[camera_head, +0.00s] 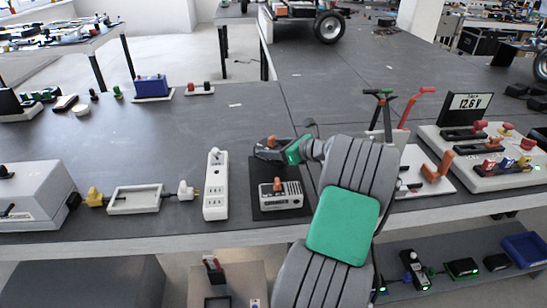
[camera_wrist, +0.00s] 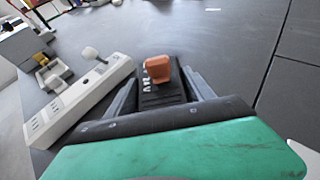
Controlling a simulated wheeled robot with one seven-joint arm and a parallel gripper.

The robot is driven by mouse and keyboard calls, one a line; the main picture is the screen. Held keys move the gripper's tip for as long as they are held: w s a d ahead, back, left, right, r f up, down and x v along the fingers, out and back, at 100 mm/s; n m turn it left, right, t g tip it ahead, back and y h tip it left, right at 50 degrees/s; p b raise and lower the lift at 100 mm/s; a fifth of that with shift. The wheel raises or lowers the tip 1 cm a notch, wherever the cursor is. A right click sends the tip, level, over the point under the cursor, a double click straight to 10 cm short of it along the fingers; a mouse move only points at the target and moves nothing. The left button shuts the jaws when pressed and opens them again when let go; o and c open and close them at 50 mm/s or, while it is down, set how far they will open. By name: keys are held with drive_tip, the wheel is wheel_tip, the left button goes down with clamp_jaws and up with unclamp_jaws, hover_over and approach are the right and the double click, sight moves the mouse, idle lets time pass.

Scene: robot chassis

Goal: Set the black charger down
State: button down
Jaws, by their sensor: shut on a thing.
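My gripper (camera_head: 272,151) is shut on the black charger (camera_wrist: 163,93), a dark ribbed block with an orange knob (camera_wrist: 157,68) on top. In the wrist view the charger sits between the two fingers of my gripper (camera_wrist: 163,82). In the head view the black charger (camera_head: 264,154) is partly hidden by the gripper, at the far edge of a black mat (camera_head: 260,174). I cannot tell whether it touches the surface. A light grey block with an orange knob (camera_head: 281,196) lies on the mat, nearer the table's front edge.
A white power strip (camera_head: 216,185) stands just left of the mat; it also shows in the wrist view (camera_wrist: 78,105). A stand with red and black handles (camera_head: 385,130) is to the right. The dark table (camera_head: 230,115) behind the charger is mostly clear.

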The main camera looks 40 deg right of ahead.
wheel_tip(320, 180, down, 3)
drive_tip(key=shift+r, duration=0.3)
drive_tip(key=shift+c, duration=1.9)
unclamp_jaws()
drive_tip(key=shift+f, duration=0.2)
drive_tip(key=p+v, duration=0.1)
drive_tip(key=v, duration=1.1)
drive_tip(key=shift+s+r+p, duration=0.1)
drive_tip(key=shift+r+p, duration=0.1)
drive_tip(key=shift+p, duration=0.1)
drive_tip(key=shift+a, duration=0.1)
